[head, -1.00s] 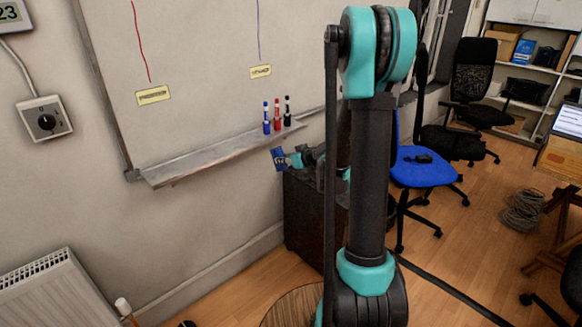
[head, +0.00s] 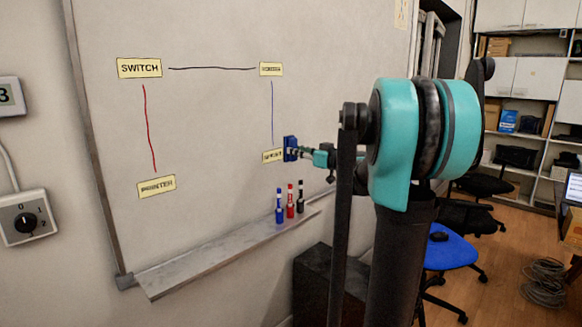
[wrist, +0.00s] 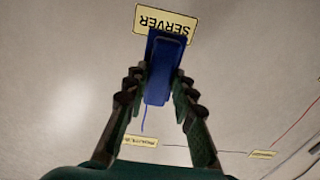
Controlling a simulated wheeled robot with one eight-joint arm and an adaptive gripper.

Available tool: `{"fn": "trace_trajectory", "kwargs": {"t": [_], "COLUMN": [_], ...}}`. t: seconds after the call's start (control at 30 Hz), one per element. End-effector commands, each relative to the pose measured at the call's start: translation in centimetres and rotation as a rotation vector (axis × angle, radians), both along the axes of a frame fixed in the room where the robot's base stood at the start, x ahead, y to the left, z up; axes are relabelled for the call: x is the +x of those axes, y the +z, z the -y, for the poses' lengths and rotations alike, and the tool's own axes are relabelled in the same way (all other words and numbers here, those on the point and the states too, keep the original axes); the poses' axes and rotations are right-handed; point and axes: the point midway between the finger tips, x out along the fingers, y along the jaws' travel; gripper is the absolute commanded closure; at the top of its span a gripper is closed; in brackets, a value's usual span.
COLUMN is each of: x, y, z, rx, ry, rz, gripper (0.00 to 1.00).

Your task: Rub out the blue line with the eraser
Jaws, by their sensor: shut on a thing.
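My gripper (head: 299,152) is shut on the blue eraser (head: 290,145) and holds it at the whiteboard (head: 210,110), beside the SERVER label (head: 272,156). In the wrist view, the eraser (wrist: 158,85) sits between both fingers and partly overlaps the SERVER label (wrist: 150,17). I cannot tell whether it touches the board. The thin blue line (head: 272,112) runs vertically between the upper right label (head: 271,69) and the SERVER label, left of the eraser. In the wrist view, only a short part of the blue line (wrist: 143,120) shows past the eraser.
A black line (head: 212,69) and a red line (head: 149,128) are near the blue one. Blue, red and black markers (head: 290,207) stand on the tray (head: 215,253) below. A dark cabinet (head: 322,285) and blue chair (head: 450,252) are lower right.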

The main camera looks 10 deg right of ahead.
Motion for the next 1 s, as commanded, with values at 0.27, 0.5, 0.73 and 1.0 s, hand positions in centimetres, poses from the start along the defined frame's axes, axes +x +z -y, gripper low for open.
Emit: {"fn": "trace_trajectory", "kwargs": {"t": [0.27, 0.5, 0.73, 1.0], "x": [0.8, 2.5, 4.3, 4.8], "y": [0.2, 0.2, 0.2, 0.2], "z": [-0.4, -1.7, -3.0, -3.4], "rx": [0.002, 0.002, 0.002, 0.002], "ry": [-0.003, -0.002, -0.003, -0.003], "rz": [0.003, 0.002, 0.002, 0.002], "gripper": [0.98, 0.98, 0.98, 0.98]}}
